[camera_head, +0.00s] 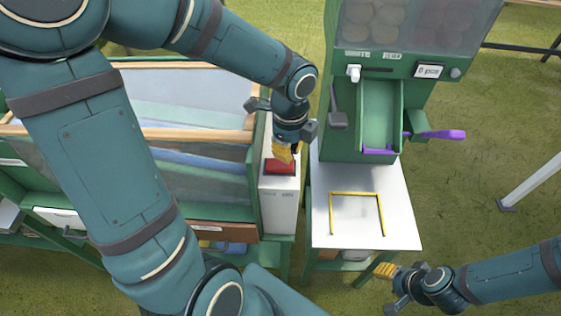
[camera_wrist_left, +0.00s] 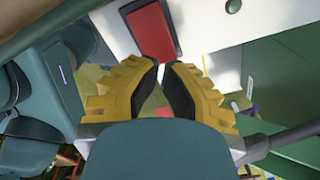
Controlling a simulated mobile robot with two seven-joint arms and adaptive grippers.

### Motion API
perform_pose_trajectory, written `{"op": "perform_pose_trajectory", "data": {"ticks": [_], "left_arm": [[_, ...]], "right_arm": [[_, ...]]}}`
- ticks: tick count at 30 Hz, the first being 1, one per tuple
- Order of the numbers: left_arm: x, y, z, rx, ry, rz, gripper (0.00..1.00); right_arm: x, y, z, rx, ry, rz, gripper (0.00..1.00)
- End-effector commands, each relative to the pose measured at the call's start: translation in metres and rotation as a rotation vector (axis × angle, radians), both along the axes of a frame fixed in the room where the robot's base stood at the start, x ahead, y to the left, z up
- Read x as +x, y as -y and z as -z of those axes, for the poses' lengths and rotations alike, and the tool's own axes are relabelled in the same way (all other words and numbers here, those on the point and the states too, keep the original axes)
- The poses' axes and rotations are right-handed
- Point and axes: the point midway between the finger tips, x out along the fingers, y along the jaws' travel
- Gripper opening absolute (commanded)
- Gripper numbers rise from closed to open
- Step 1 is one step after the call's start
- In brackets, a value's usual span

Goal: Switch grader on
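A red switch (camera_head: 281,166) sits on top of a narrow white box (camera_head: 280,205) at the right end of the green grader (camera_head: 195,185). My left gripper (camera_head: 284,152) is right over the red switch, its yellow fingertips at the switch's far edge. I cannot tell whether they touch it. In the left wrist view the red switch (camera_wrist_left: 151,30) lies just beyond the fingertips. The left fingers (camera_wrist_left: 162,66) are shut tip to tip with nothing between them. My right gripper (camera_head: 385,271) is at the lower right, away from the grader; its finger gap is not clear.
A green dispenser (camera_head: 365,110) with a purple handle (camera_head: 438,134) stands right of the grader. Its white table (camera_head: 345,230) carries a yellow square outline. A narrow gap separates this table from the white box. Open grass (camera_head: 480,200) lies to the right.

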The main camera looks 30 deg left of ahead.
Motion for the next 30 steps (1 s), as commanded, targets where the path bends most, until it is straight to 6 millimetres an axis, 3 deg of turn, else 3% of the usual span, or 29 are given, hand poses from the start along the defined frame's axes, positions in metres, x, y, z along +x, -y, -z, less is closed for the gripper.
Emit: {"op": "perform_pose_trajectory", "data": {"ticks": [30], "left_arm": [[0.0,0.0,0.015,0.0,0.0,0.0,0.0]], "right_arm": [[0.0,0.0,0.011,0.0,0.0,0.0,0.47]]}}
